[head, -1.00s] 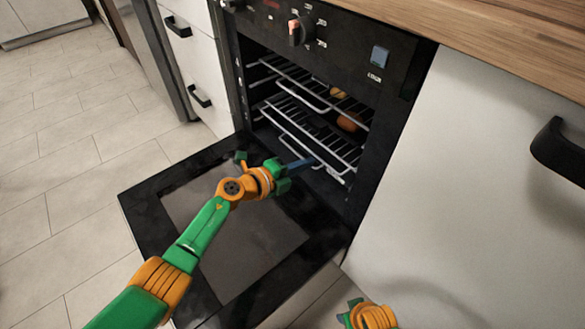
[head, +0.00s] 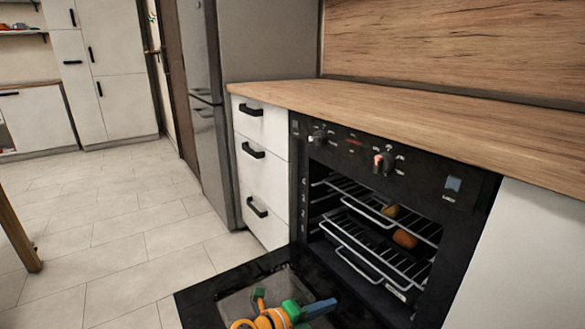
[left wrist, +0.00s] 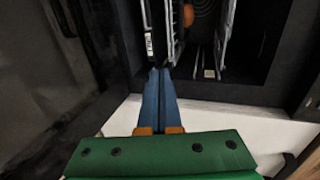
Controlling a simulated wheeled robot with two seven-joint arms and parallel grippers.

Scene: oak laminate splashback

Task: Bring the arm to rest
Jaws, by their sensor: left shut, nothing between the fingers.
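My left gripper (head: 318,309) is low in the head view, above the lowered oven door (head: 200,303) and in front of the oven opening. In the left wrist view its blue fingers (left wrist: 158,85) are together with nothing between them, pointing toward the oven racks. Most of the left arm is below the head view's edge. My right gripper does not show now.
The oven (head: 430,185) stands open with wire racks (head: 375,250). An orange-brown item (head: 404,239) and a yellowish item (head: 389,211) are inside. White drawers (head: 262,165) and a fridge (head: 215,110) stand to the left. The tiled floor (head: 120,240) is largely clear.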

